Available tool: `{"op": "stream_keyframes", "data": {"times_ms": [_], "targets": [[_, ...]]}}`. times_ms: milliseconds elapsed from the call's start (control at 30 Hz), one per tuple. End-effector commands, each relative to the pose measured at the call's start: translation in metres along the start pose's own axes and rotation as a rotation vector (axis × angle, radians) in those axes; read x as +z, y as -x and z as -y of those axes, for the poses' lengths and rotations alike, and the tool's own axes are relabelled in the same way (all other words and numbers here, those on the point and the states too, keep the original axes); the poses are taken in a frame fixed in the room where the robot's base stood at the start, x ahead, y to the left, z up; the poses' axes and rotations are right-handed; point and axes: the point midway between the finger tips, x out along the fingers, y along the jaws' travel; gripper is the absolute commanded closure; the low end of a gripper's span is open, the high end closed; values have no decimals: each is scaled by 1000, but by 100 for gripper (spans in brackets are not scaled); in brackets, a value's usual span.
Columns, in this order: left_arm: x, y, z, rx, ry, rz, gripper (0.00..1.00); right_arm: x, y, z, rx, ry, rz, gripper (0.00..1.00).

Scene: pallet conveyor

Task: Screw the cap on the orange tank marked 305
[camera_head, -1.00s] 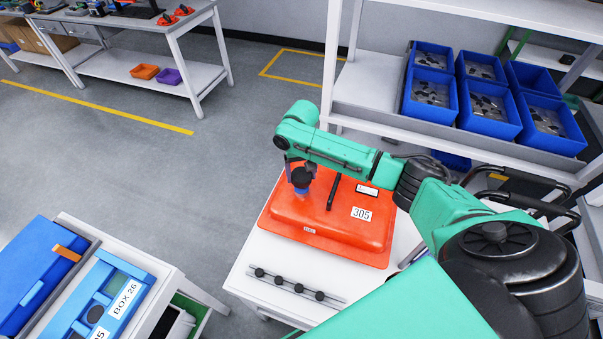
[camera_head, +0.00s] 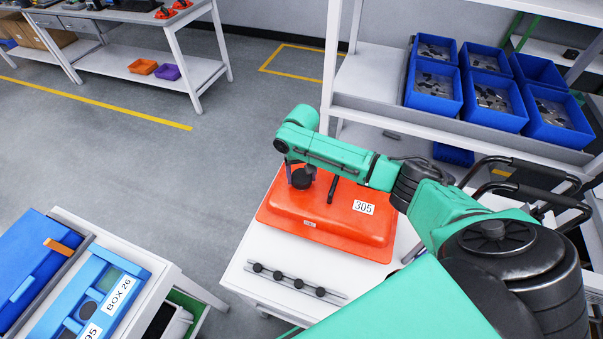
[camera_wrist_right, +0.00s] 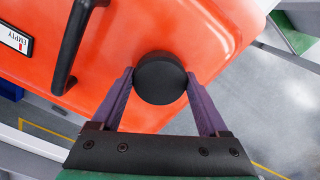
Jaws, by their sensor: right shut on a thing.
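The orange tank (camera_head: 330,228) marked 305 lies on a white table, with a dark handle bar (camera_head: 332,188) on its top. It fills much of the right wrist view (camera_wrist_right: 135,25). My right gripper (camera_head: 301,180) is over the tank's left part, pointing down. Its two purple fingers (camera_wrist_right: 160,88) are closed on the sides of a round black cap (camera_wrist_right: 160,78), which also shows in the head view (camera_head: 301,180). The cap hides what is under it, so I cannot tell whether it is seated on a neck. My left gripper is out of view.
A rail with several black knobs (camera_head: 297,284) lies on the table in front of the tank. Blue bins (camera_head: 434,85) with metal parts stand on the shelf at right. Open floor lies between.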

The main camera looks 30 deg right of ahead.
Motion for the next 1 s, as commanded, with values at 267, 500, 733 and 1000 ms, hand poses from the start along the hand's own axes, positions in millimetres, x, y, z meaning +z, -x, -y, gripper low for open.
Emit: {"op": "stream_keyframes", "data": {"times_ms": [267,500,733,1000], "targets": [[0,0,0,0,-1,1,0,0,0,0,-1,0,0,77],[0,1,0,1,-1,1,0,0,-1,0,-1,1,0,0],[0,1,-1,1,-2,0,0,0,-1,0,-1,0,0,0],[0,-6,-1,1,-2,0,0,-1,40,1,-4,1,-4,0]]}}
